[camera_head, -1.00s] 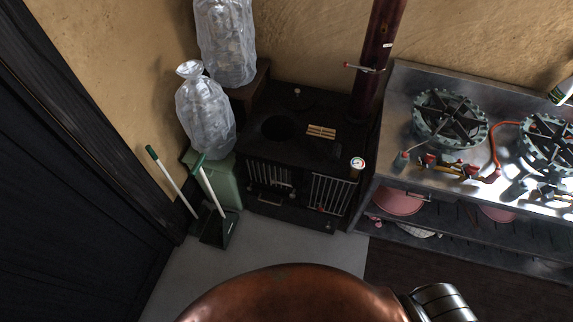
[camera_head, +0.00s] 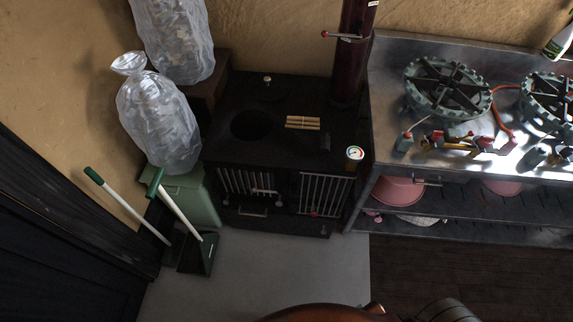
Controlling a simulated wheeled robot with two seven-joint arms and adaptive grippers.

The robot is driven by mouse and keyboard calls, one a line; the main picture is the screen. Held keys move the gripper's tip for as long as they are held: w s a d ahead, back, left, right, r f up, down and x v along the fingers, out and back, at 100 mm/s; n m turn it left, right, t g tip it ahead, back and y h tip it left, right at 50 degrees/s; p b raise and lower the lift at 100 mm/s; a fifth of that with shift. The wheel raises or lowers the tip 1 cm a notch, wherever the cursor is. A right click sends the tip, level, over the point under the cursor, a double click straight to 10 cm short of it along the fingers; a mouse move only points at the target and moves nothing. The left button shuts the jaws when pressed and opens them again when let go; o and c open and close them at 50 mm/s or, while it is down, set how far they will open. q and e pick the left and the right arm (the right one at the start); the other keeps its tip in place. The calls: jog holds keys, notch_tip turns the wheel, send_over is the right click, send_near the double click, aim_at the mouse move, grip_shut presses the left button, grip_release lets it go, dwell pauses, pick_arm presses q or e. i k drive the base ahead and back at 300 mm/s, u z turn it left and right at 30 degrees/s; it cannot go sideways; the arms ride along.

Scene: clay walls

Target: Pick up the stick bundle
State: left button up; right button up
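The stick bundle (camera_head: 303,122) is a small, flat row of light wooden sticks. It lies on the top of the black stove (camera_head: 262,165), right of the round dark opening. Nothing covers it. Neither of my grippers shows in the head view.
A dark red stovepipe (camera_head: 352,70) rises behind the stove. A metal counter with gas burners (camera_head: 447,88) stands at the right. Filled clear bags (camera_head: 158,118), a green bin (camera_head: 190,196) and a dustpan with handles (camera_head: 196,252) stand at the left. Grey floor (camera_head: 270,270) before the stove is clear.

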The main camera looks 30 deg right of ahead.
aim_at(292, 122)
jog(key=k, duration=0.4)
jog(key=z, duration=1)
jog(key=i, duration=1.3)
jog(key=u, duration=0.6)
